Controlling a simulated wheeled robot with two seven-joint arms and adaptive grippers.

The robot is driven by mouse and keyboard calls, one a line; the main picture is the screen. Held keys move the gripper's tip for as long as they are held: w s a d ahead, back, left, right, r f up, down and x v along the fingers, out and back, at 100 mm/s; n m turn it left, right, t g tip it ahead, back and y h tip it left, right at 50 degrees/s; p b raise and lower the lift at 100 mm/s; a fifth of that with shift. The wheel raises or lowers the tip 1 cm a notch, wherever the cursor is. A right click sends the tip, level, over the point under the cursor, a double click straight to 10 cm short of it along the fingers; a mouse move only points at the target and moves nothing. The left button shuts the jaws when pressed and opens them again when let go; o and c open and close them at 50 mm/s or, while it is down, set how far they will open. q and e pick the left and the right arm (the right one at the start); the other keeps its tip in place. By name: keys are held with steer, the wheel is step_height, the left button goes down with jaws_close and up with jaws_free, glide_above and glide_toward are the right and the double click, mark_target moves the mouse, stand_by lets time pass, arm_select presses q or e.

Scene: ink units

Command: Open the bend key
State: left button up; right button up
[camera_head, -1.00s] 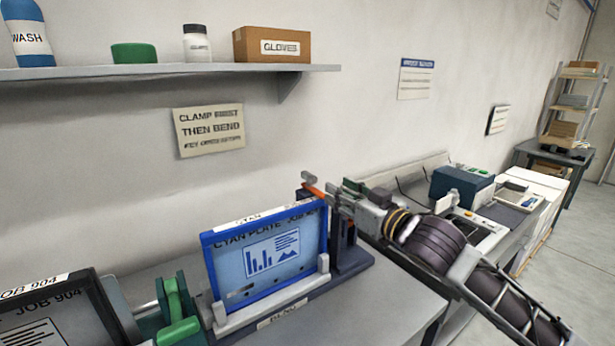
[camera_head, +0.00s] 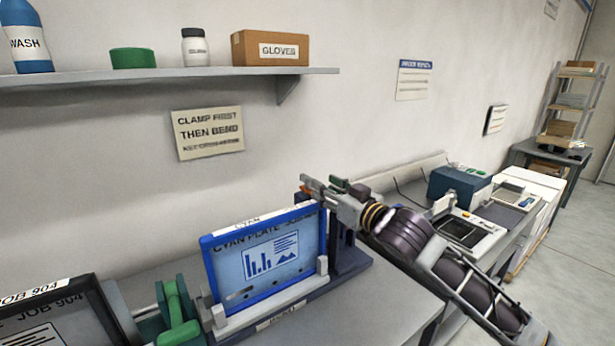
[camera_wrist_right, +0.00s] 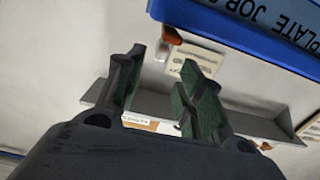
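The bend key appears to be the small orange-red lever (camera_head: 308,190) with a grey end, at the top of the dark post (camera_head: 349,255) right of the blue-framed cyan plate (camera_head: 265,262). In the right wrist view the orange piece (camera_wrist_right: 172,36) shows beyond the fingers, by the blue frame (camera_wrist_right: 235,40). My right gripper (camera_head: 322,188) is at the lever and hides part of it. In its wrist view the fingers (camera_wrist_right: 160,90) are apart with nothing between them. Whether a finger touches the lever is unclear. My left gripper is out of view.
A green-handled clamp (camera_head: 178,315) and a dark-framed plate (camera_head: 45,318) stand at lower left. A shelf (camera_head: 170,80) with bottles and a gloves box (camera_head: 271,48) is above. Blue and white equipment (camera_head: 460,187) sits on the bench beyond my right arm.

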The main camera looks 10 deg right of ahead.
mark_target(307, 177)
steer(key=x, duration=0.3)
steer(key=shift+w+a, duration=0.2)
steer(key=shift+w, duration=0.15)
steer(key=shift+w+a, duration=0.25)
steer(key=shift+w, duration=0.45)
steer(key=shift+p+x, duration=0.3)
steer(key=shift+x, duration=1.55)
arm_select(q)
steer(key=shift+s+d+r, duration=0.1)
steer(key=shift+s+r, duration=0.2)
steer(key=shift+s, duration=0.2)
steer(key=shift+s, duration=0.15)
arm_select(e)
steer(key=shift+c, duration=0.7)
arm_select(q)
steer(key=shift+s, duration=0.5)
arm_select(e)
jaws_close()
